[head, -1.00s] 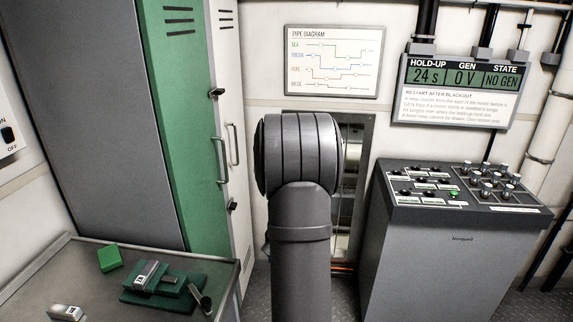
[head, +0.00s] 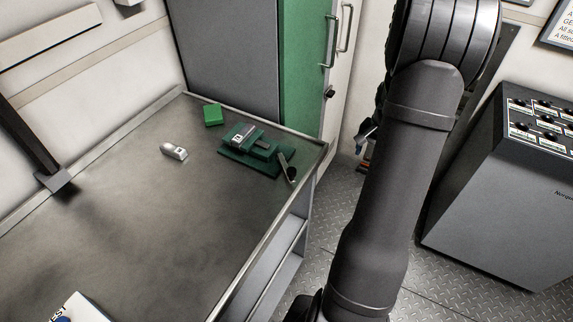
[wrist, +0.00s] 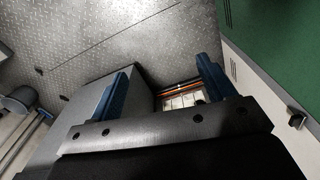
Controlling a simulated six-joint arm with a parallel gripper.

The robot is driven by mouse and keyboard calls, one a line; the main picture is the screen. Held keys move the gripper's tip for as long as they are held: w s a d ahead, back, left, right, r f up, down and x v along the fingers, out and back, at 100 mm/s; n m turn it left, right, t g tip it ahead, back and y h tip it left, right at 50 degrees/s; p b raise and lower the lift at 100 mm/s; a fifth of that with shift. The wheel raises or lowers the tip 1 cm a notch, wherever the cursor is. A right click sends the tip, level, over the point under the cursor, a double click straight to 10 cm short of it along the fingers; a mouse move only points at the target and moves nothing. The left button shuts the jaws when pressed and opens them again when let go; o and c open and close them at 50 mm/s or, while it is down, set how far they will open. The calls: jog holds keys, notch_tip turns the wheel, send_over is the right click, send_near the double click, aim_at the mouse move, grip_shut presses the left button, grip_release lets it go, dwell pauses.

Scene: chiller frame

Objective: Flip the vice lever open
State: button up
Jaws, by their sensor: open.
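The green vice (head: 250,146) sits on the grey workbench near its far right corner in the head view. Its dark lever (head: 287,166) is at the vice's right end, by the bench edge. A small light block marked with a label sits on the vice. In the wrist view my gripper (wrist: 165,90) shows two blue fingers spread wide apart with nothing between them. In the head view my gripper is mostly hidden behind my arm, off to the right of the bench and away from the vice. The vice is not in the wrist view.
A green block (head: 213,115) and a small silver-white piece (head: 174,151) lie on the workbench (head: 130,220). A green and grey cabinet (head: 305,75) stands behind it. A grey control console (head: 505,190) stands at right. The bench's middle is clear.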

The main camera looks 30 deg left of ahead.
jog(key=shift+r, duration=0.1)
jog(key=c, duration=0.3)
jog(key=s+a+r, duration=0.1)
jog(key=r, duration=0.1)
jog(key=s+a+r+m, duration=0.1)
jog(key=s+a+r, duration=0.1)
jog(key=r, duration=0.1)
jog(key=s+a+r+m+g+y, duration=0.1)
jog(key=a+r, duration=0.1)
jog(key=shift+s+r, duration=0.2)
jog(key=shift+r, duration=0.1)
grip_shut()
jog(key=s+a+r+m+g+y, duration=0.1)
jog(key=s+a+r+m+g, duration=0.1)
jog(key=s+a+r, duration=0.3)
notch_tip(320, 180, up, 5)
jog(key=s, duration=0.3)
jog(key=shift+m+g, duration=0.3)
jog(key=shift+f, duration=0.1)
